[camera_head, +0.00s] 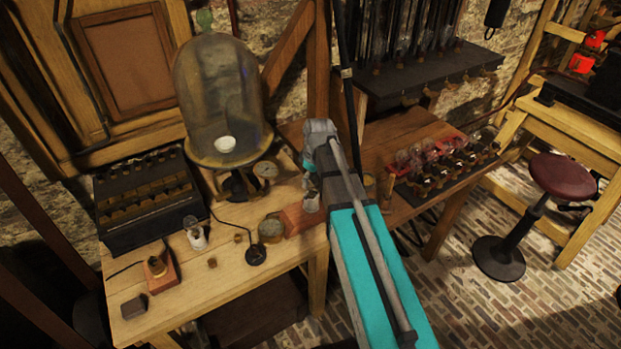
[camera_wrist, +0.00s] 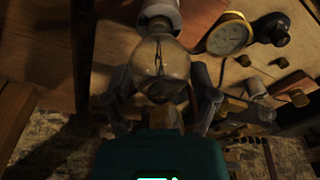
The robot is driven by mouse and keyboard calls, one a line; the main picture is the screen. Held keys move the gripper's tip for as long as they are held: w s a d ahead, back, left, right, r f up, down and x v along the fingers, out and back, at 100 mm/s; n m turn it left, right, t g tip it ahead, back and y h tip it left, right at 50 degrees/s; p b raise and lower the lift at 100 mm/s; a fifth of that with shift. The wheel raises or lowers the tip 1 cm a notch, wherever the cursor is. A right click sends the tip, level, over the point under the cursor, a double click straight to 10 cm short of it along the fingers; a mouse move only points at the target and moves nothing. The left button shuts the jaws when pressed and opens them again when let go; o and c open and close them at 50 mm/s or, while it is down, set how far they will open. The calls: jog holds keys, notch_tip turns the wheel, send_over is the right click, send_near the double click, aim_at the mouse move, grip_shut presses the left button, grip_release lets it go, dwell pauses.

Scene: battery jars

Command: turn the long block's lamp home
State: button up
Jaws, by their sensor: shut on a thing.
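In the wrist view a clear glass lamp (camera_wrist: 162,62) with a dark filament sits between the two fingers of my gripper (camera_wrist: 161,88). The fingers are closed on the sides of its glass. A pale collar (camera_wrist: 158,12) shows at the lamp's far end; I cannot tell how far the lamp is seated. In the head view my gripper (camera_head: 312,188) is at the right edge of the wooden bench, over a reddish-brown block (camera_head: 297,219) that it partly covers. The lamp is mostly hidden there by the gripper.
A round dial (camera_wrist: 228,35) lies near the lamp in the wrist view. On the bench stand a glass bell jar (camera_head: 220,90), a dark battery box (camera_head: 145,200), a small block with a brass fitting (camera_head: 160,268) and a small glass jar (camera_head: 195,235). A red stool (camera_head: 563,175) stands right.

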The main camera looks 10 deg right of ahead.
jog(key=shift+m, duration=1.4)
jog(key=shift+s, duration=0.1)
jog(key=shift+m, duration=0.7)
jog(key=shift+m+t+h, duration=0.3)
jog(key=shift+m+h, duration=0.2)
jog(key=shift+m, duration=1.6)
jog(key=o, duration=1.1)
jog(key=shift+o, duration=0.2)
jog(key=s+m+g, duration=0.1)
jog(key=s, duration=1.5)
jog(key=shift+a, duration=0.4)
